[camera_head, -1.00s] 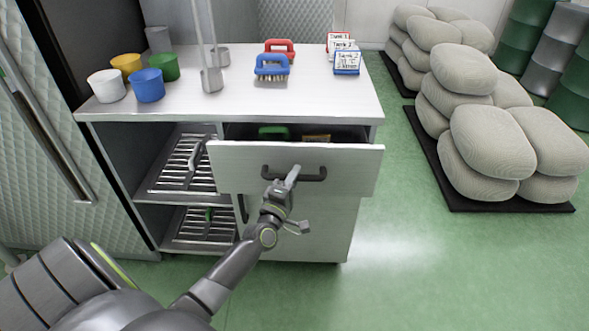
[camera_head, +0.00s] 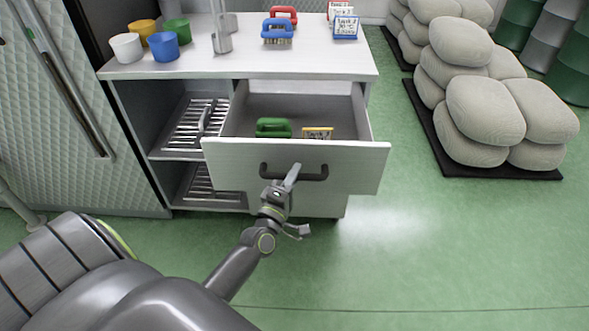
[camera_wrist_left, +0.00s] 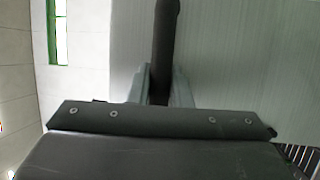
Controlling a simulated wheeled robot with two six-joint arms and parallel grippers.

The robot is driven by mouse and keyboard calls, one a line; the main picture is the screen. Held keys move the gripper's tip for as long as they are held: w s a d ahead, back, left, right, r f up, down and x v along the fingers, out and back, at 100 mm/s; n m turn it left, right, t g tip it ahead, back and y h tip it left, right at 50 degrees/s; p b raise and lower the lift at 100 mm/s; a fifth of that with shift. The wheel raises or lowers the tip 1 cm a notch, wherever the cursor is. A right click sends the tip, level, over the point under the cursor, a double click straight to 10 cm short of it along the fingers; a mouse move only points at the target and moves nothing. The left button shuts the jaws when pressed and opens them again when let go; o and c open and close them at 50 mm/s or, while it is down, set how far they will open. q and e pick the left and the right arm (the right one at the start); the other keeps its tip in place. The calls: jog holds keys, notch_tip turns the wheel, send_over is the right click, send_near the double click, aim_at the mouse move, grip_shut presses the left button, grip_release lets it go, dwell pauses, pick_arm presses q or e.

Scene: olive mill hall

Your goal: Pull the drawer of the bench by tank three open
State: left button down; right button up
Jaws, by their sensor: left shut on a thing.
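The bench (camera_head: 300,65) has its drawer (camera_head: 230,162) pulled well out, with its inside showing. A green-handled brush (camera_head: 273,127) and a small yellow-edged item (camera_head: 318,132) lie in the drawer. My left gripper (camera_head: 291,178) is shut on the dark drawer handle (camera_head: 312,176) on the drawer front. In the left wrist view, the fingers (camera_wrist_left: 160,85) clasp the dark handle bar (camera_wrist_left: 165,40). My right gripper is not in view.
On the bench top stand cups (camera_head: 163,46), a red brush (camera_head: 283,14), a blue brush (camera_head: 277,32) and label cards (camera_head: 345,27). Racks (camera_head: 195,125) fill open shelves at left. Stacked sacks (camera_head: 485,110) lie on dark mats at right. Green floor (camera_head: 420,240) is clear in front.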

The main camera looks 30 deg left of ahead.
pick_arm(q)
jog(key=shift+s+d, duration=0.1)
jog(key=shift+s, duration=0.1)
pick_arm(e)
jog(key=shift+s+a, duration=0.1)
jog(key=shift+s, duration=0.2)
pick_arm(q)
jog(key=c, duration=1.7)
grip_release()
jog(key=shift+o, duration=0.5)
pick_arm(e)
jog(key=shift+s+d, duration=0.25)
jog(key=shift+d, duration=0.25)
